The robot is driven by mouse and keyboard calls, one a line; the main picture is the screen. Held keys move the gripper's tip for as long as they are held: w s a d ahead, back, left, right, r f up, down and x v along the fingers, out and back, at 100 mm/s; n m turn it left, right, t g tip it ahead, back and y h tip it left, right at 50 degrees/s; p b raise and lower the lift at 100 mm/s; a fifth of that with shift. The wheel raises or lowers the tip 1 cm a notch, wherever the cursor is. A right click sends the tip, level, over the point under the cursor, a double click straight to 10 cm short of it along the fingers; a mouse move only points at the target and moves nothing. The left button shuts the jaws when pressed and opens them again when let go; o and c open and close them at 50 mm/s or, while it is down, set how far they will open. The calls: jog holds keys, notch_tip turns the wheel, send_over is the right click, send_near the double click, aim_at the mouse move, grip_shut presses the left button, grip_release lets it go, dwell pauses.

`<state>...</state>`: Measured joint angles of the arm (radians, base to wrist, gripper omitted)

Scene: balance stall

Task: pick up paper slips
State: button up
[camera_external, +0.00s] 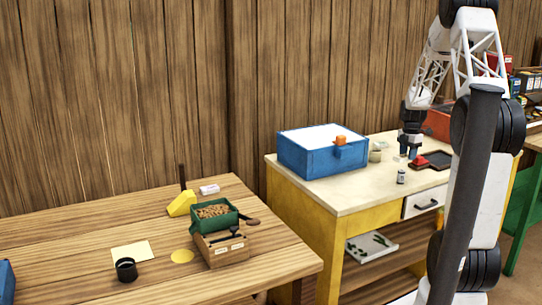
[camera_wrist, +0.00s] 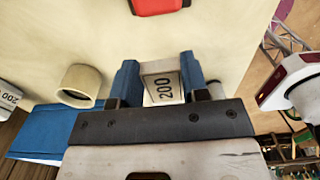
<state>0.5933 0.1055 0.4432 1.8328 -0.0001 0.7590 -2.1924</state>
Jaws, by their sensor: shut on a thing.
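My gripper (camera_external: 409,154) is low over the cream top of the yellow table, pointing down. In the wrist view its two blue fingers (camera_wrist: 158,72) are closed on the sides of a white piece marked 200 (camera_wrist: 161,86), which looks like a paper slip or a small stack of them. Its lower part is hidden by the gripper body. I cannot tell whether it touches the table. In the external view small white pieces (camera_external: 398,159) show just left of the fingertips. Another white piece marked 200 (camera_wrist: 8,97) shows at the wrist view's left edge.
A blue box (camera_external: 307,159) with an orange piece on its rim stands left of my gripper. A dark tray (camera_external: 435,160) and red object (camera_external: 418,161) lie right. A small labelled cylinder (camera_external: 401,176) stands in front.

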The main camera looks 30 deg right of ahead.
jog(key=shift+r, duration=2.55)
